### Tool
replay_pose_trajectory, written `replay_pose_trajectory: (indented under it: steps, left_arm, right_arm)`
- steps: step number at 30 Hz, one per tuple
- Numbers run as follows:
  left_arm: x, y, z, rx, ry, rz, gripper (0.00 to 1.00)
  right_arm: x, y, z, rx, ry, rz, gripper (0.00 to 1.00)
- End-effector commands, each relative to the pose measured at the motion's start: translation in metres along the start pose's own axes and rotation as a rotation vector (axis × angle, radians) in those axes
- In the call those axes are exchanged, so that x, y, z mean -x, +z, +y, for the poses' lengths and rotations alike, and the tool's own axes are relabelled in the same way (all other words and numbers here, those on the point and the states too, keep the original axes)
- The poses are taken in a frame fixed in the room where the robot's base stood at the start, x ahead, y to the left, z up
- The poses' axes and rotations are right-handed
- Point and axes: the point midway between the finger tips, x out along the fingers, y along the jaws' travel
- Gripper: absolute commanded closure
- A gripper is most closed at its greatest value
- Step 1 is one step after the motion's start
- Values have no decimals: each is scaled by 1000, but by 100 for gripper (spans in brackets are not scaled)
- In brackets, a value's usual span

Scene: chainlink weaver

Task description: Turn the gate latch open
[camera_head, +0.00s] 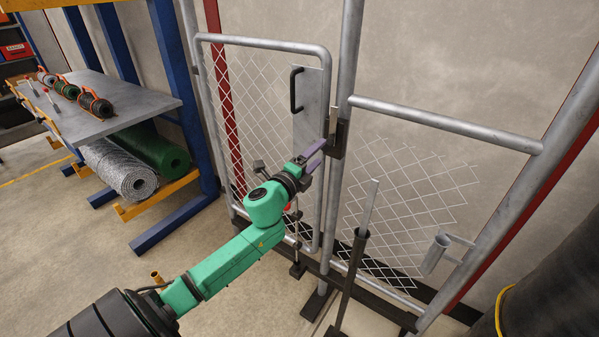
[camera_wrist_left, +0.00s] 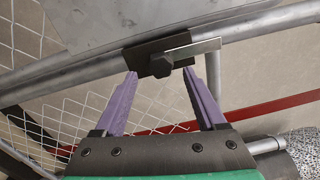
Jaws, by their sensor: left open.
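The gate latch (camera_head: 337,140) is a dark plate with a metal bar on the post at the gate's right edge; in the head view the bar stands upright. In the left wrist view the dark plate (camera_wrist_left: 136,57), a dark knob and the flat metal bar (camera_wrist_left: 205,47) show just beyond the fingertips. My left gripper (camera_head: 318,153) is open with purple fingers, just left of the latch. In the wrist view (camera_wrist_left: 159,74) its fingertips lie either side of the knob; I cannot tell whether they touch. The gate (camera_head: 265,43) looks closed. My right gripper is not in view.
The gate has a black handle (camera_head: 296,90) on a metal plate. A dark stand with a metal rod (camera_head: 357,250) rises in front of the fence panel. A bench (camera_head: 150,100) with mesh rolls stands at left. The floor (camera_head: 70,240) at front left is mostly clear.

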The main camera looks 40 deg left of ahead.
Motion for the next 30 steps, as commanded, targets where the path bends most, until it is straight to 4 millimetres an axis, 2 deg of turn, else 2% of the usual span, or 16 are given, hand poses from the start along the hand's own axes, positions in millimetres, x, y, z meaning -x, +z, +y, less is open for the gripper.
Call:
replay_pose_trajectory:
  steps: [6, 12, 16, 30]
  left_arm:
    - [56, -2, 4, 2, 3, 2, 27]
    - [90, 0, 1, 0, 1, 0, 27]
    - [97, 0, 0, -1, -1, 0, 27]
    - [96, 0, -1, -1, -1, 0, 27]
  right_arm:
    - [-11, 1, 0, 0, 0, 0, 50]
    - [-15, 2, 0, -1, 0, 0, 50]
    - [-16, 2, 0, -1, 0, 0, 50]
    - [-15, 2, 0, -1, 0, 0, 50]
